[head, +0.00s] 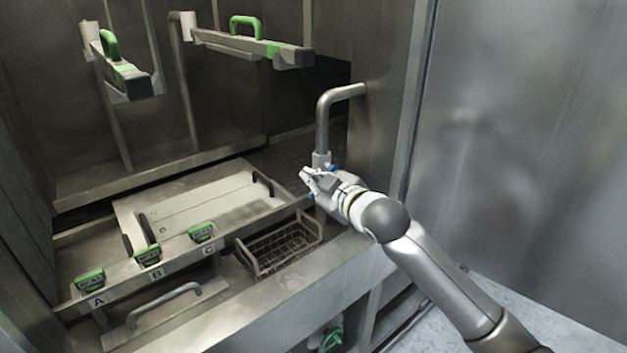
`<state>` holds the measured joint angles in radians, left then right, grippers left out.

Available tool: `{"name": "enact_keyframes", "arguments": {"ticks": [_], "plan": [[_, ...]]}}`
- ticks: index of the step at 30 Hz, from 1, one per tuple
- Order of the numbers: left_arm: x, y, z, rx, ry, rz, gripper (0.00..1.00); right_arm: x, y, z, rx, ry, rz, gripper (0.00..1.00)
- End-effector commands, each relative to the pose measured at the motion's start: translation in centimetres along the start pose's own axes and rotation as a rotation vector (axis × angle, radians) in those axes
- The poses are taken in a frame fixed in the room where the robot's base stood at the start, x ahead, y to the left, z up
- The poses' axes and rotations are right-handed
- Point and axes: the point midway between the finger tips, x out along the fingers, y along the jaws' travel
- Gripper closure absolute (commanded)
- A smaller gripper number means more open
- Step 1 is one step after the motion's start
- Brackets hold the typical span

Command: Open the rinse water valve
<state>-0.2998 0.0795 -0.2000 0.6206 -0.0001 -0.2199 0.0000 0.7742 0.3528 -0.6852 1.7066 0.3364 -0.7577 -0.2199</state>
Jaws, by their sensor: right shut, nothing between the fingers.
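A grey pipe (324,118) comes out of the wall at right centre and bends down to a metal fitting (321,158). Small blue parts (335,167) show beside this fitting and just behind my right gripper. They may belong to the rinse water valve, but the gripper hides most of that spot, so the handle's position cannot be told. My right gripper (307,177) is shut and empty, right at the lower end of the pipe. I cannot tell whether it touches the blue parts. My left gripper is not in view.
A wire basket (278,247) sits below the pipe. Green-topped clips (148,255) line a ledge marked A, B and C. Two green-handled arms (250,42) hang above. A green knob (331,338) is low at the bottom. A metal wall (520,140) stands at right.

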Motion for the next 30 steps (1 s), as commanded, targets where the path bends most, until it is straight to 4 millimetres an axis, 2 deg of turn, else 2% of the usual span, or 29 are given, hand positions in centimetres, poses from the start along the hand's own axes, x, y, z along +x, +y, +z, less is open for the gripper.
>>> {"name": "enact_keyframes", "arguments": {"ticks": [10,13,18,30], "plan": [[-1.3,0.0,-0.1,0.0,-0.001,0.0,0.57,4.3,0.1,-0.1,-0.001,0.0,0.001,1.0],[-2.0,0.0,-0.1,0.0,-0.001,0.0,0.57,4.5,0.2,1.9,-0.002,-0.006,0.001,1.0],[-2.4,0.0,-0.2,0.0,-0.001,0.0,0.57,5.0,0.1,3.3,-0.002,-0.001,0.001,1.0],[-2.4,0.0,-0.2,0.0,-0.001,0.0,0.57,5.1,0.0,3.9,-0.002,0.001,0.001,1.0]]}}
